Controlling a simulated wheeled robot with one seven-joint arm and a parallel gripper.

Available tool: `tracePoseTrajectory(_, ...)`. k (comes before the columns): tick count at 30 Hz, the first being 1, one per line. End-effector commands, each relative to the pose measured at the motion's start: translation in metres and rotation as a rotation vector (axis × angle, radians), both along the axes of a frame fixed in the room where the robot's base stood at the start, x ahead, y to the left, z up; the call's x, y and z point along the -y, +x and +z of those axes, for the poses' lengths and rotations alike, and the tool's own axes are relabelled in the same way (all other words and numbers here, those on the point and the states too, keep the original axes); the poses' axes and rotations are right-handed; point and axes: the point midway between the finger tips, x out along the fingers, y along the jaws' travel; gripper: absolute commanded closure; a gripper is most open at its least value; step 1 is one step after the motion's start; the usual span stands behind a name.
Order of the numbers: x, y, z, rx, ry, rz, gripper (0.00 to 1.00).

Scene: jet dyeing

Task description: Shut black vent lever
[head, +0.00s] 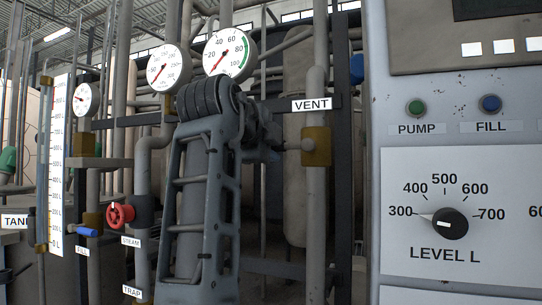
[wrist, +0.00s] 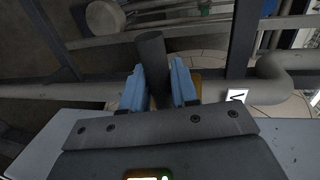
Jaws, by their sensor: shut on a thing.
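The black vent lever (wrist: 152,48) shows in the wrist view as a thick dark bar between the two blue fingers. My gripper (wrist: 158,86) is shut on it, with one finger on each side. A little of the brass valve body (wrist: 194,84) shows behind the right finger. In the head view the brass valve body (head: 316,146) sits on a grey upright pipe, below the white VENT label (head: 312,105). A short grey stem runs left from it towards my gripper. My arm covers most of my gripper there, and I cannot make out the lever.
Two round gauges (head: 168,68) stand behind my arm. A red steam handwheel (head: 121,214) and a blue fill lever (head: 87,232) are at the left. The grey control panel (head: 460,100) closes off the right side. Pipes and dark frame bars crowd the space around my gripper.

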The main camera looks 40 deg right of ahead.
Motion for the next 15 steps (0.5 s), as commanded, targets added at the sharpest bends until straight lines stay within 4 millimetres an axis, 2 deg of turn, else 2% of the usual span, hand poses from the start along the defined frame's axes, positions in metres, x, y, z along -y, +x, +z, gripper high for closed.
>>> tracePoseTrajectory(15,-0.0003,-0.0002,0.0037,0.031,0.017,0.001,1.0)
